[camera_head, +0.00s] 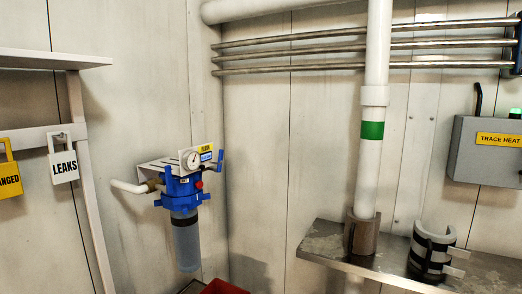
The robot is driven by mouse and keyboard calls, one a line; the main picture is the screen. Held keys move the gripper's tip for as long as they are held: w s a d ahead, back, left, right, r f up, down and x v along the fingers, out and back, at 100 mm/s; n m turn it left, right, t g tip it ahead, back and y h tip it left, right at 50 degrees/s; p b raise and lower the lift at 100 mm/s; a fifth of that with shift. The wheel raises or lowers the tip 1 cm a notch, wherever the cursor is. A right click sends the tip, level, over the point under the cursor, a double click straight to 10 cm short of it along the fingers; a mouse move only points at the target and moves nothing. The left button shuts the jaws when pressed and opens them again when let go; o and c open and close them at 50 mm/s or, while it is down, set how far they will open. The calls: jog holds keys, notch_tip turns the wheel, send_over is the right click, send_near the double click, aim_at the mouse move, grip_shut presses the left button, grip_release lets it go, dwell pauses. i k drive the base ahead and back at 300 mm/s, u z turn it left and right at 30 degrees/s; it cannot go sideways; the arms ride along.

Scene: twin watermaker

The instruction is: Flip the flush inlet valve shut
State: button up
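The flush unit is mounted in the corner on a white bracket (158,167). It has a blue filter head (181,190) with a clear-grey bowl (186,240) below it. A round gauge (193,160) and a yellow label (207,148), apparently reading "FLUSH", sit on top. A blue lever handle (220,161) stands upright at the unit's right side. A white pipe (128,187) enters from the left through a brass-coloured fitting (153,184). I cannot tell for certain which part is the inlet valve. My gripper is not in view.
A metal shelf (325,242) at right carries a clamp-like part (432,250) beside a vertical white pipe (374,150). A grey "TRACE HEAT" box (485,165) is on the right wall. A "LEAKS" tag (64,168) hangs at left. A red bin (226,287) shows below.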

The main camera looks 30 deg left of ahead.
aim_at(217, 169)
jog(key=z, duration=0.75)
jog(key=i, duration=0.9)
jog(key=u, duration=2.1)
